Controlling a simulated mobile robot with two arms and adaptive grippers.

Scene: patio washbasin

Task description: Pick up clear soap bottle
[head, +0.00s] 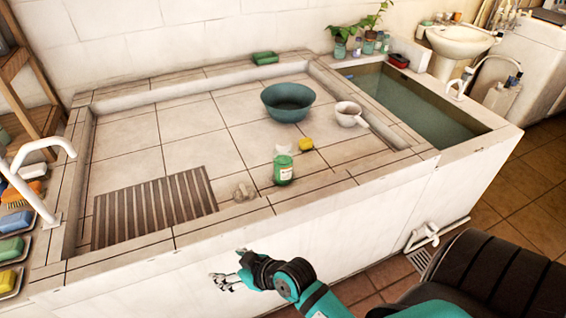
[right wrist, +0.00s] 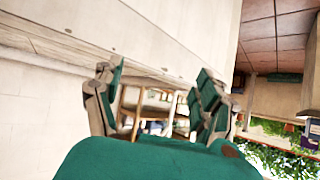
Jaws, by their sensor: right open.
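A green bottle (head: 283,170) with a pale label and a whitish top stands upright on the near inner part of the tiled basin. It is the most bottle-like thing there, but I cannot tell whether it is the clear soap bottle. Several small jars and bottles (head: 368,45) stand by the plants at the back. My right gripper (head: 222,281) is in front of the basin's outer wall, below and left of the green bottle and apart from it. In the right wrist view its fingers (right wrist: 155,80) are spread with nothing between them. My left gripper is not in view.
The tiled basin (head: 120,251) has a raised rim. In it are a teal bowl (head: 288,110), a white dipper (head: 347,118), a yellow sponge (head: 305,144), a greyish lump (head: 243,192) and a slatted board (head: 155,205). A water trough (head: 420,105) lies at right.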

